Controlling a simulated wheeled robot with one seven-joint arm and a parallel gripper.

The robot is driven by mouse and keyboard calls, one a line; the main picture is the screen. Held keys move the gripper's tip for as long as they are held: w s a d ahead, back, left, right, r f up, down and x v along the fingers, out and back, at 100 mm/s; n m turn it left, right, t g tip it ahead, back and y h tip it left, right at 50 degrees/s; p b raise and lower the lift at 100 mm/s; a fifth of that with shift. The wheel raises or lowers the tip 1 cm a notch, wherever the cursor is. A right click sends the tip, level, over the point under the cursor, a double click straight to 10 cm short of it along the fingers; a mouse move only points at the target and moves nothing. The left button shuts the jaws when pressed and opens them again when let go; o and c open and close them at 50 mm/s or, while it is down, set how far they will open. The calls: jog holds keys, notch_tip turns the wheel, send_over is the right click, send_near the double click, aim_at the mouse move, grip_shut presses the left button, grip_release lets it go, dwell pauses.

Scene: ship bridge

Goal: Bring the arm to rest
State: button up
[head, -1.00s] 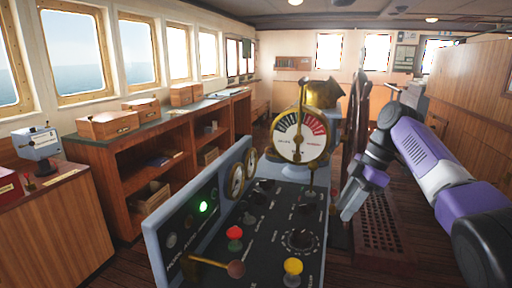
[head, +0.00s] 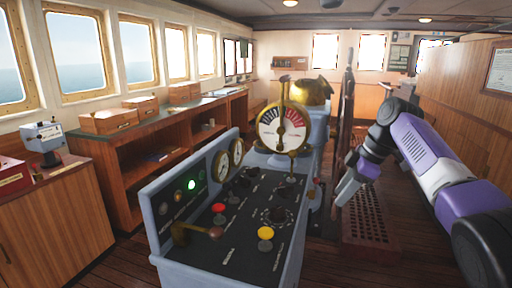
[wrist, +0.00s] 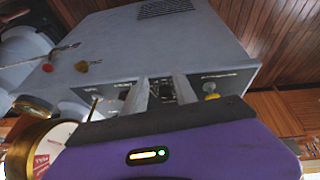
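My arm reaches in from the right of the head view, purple and grey with black joints. My gripper (head: 345,192) hangs at its end, pointing down, to the right of the control console (head: 225,262). In the wrist view its two grey fingers (wrist: 163,92) stand apart with a gap between them. Nothing shows between them but the console behind. In the head view the gripper appears clear of the console and overlaps the red-brown floor grating.
The console carries a brass telegraph dial (head: 282,128), a red button (head: 218,208), a yellow button (head: 265,233) and a lever (head: 215,232). Wooden shelves (head: 125,185) line the left under the windows. A wood-panelled wall (head: 470,120) stands right. A floor grating (head: 370,235) lies beside the console.

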jog(key=w+r+m+t, duration=0.25)
jog(key=w+t, duration=0.25)
jog(key=w, duration=0.3)
jog(key=w+a+f+m+t, duration=0.1)
jog(key=a+f+m+t, duration=0.3)
jog(key=f, duration=0.2)
jog(key=s+a+f+m+t+h, duration=0.2)
jog(key=s+f+m+t, duration=0.35)
jog(key=s+f, duration=0.7)
jog(key=s+d+m+g+h+p, duration=0.1)
jog(key=s+d+m+g+h, duration=0.1)
jog(key=s, duration=5.4)
jog(key=shift+d+r+m, duration=0.2)
jog(key=shift+r+m, duration=0.05)
jog(key=shift+m, duration=0.25)
